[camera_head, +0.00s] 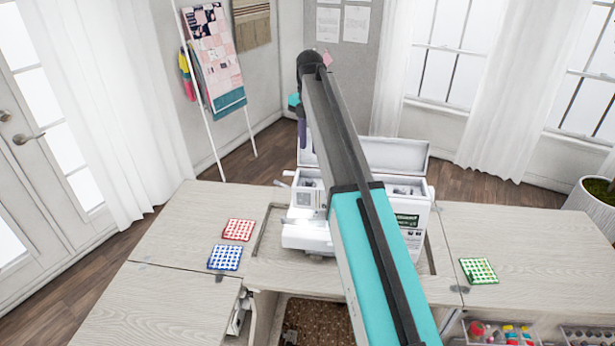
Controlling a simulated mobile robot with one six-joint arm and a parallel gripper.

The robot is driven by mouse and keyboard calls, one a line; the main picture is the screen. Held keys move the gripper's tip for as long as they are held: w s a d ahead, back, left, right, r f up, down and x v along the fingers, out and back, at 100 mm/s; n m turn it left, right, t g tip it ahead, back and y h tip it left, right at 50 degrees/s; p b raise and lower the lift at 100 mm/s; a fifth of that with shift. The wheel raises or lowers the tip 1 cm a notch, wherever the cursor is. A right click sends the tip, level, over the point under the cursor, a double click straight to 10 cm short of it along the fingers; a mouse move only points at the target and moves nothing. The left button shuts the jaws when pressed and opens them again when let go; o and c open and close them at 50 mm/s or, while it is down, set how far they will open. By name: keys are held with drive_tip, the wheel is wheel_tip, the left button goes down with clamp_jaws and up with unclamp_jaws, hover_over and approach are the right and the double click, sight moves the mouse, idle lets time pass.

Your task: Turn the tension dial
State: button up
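The white sewing machine (306,236) sits in the cabinet top's recess, at the middle of the view. Its lid stands open at the back, and a label with a green block shows on its right part. My arm runs up from the bottom edge across the machine and hides much of it. I cannot make out the tension dial; it is hidden or too small to tell. My arm's far end is above and behind the machine in the picture. I cannot make out my gripper's fingers; they seem hidden behind the arm.
A red checked cloth (238,230) and a blue one (224,257) lie left of the machine. A green checked cloth (479,271) lies on the right of the cabinet top (520,225). Trays of sewing supplies (497,333) sit at lower right. Both side leaves have free room.

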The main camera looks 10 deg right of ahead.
sight(309, 180)
drive_tip(key=shift+f+p, duration=2.2)
drive_tip(key=shift+f, duration=4.45)
clamp_jaws()
